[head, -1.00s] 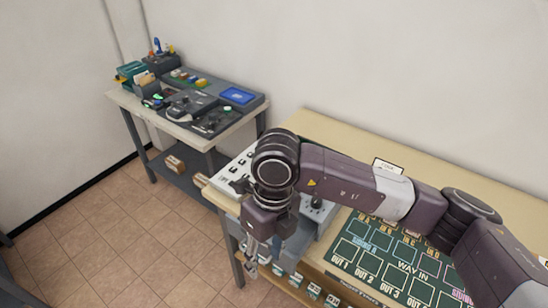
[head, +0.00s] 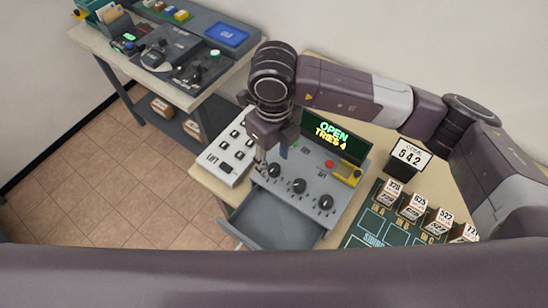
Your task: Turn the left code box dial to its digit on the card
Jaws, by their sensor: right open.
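The grey code box (head: 315,165) stands on the table with three dark dials in a row. The left dial (head: 274,170) is nearest my right gripper; the middle dial (head: 299,185) and right dial (head: 325,202) are clear of it. The dial readings are too small to tell. The code card (head: 409,154) reads 642. The display (head: 336,133) reads OPEN, TRIES 4. My right gripper (head: 260,170) points down beside the left dial, open; I cannot tell whether it touches the dial. My left gripper is not in view.
A grey drawer (head: 262,232) stands open at the box's front. A white switch panel (head: 229,153) lies left of the box. Labelled blocks stand on a green mat (head: 372,222) at right. Another table with devices (head: 176,52) is at back left.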

